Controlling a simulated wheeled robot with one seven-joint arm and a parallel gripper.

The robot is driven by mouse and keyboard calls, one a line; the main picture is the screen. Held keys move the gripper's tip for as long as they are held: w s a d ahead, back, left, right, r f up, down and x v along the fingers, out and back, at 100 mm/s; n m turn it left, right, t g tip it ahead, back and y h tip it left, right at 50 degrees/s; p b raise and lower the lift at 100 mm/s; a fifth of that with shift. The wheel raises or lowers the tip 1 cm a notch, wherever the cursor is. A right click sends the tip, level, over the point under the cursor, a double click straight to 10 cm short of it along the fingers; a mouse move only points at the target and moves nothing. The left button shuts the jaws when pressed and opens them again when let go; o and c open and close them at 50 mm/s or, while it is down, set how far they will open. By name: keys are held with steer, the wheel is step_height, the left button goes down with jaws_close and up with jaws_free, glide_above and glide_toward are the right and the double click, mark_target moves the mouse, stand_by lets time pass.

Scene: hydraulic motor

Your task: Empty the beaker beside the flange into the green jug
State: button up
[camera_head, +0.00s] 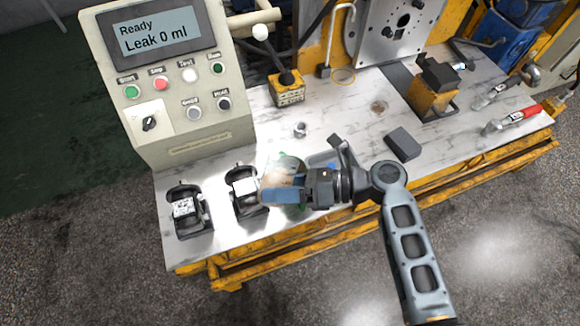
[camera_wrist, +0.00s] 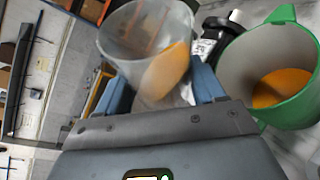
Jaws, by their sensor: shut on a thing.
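My gripper (camera_head: 285,190) is shut on a clear beaker (camera_wrist: 135,38) and holds it above the front of the bench. In the wrist view the beaker sits between my two blue fingers. Orange liquid (camera_wrist: 166,72) lies to one side inside it, and the beaker looks tilted. The green jug (camera_wrist: 305,108) stands close beside it, at the right of the wrist view, with orange liquid (camera_wrist: 285,88) at its bottom. In the head view the jug (camera_head: 291,162) is mostly hidden behind the beaker and my gripper. I cannot tell whether liquid is flowing between them.
A control panel (camera_head: 168,80) reading "Ready, Leak 0 ml" stands at the left. Two black clamp fixtures (camera_head: 187,212) (camera_head: 243,188) are at the front left. A dark block (camera_head: 403,143) lies to the right of my gripper. Toggle clamps with red handles (camera_head: 528,111) are farther right.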

steer(key=shift+y+p, duration=0.3)
steer(key=shift+p, duration=0.3)
steer(key=shift+s+f+m, duration=0.1)
steer(key=shift+f+m, duration=0.1)
steer(key=shift+m, duration=0.4)
stand_by(0.3)
steer(key=shift+m+g+y, duration=0.3)
steer(key=shift+m, duration=0.1)
steer(key=shift+m, duration=0.5)
steer(key=shift+m+y, duration=0.5)
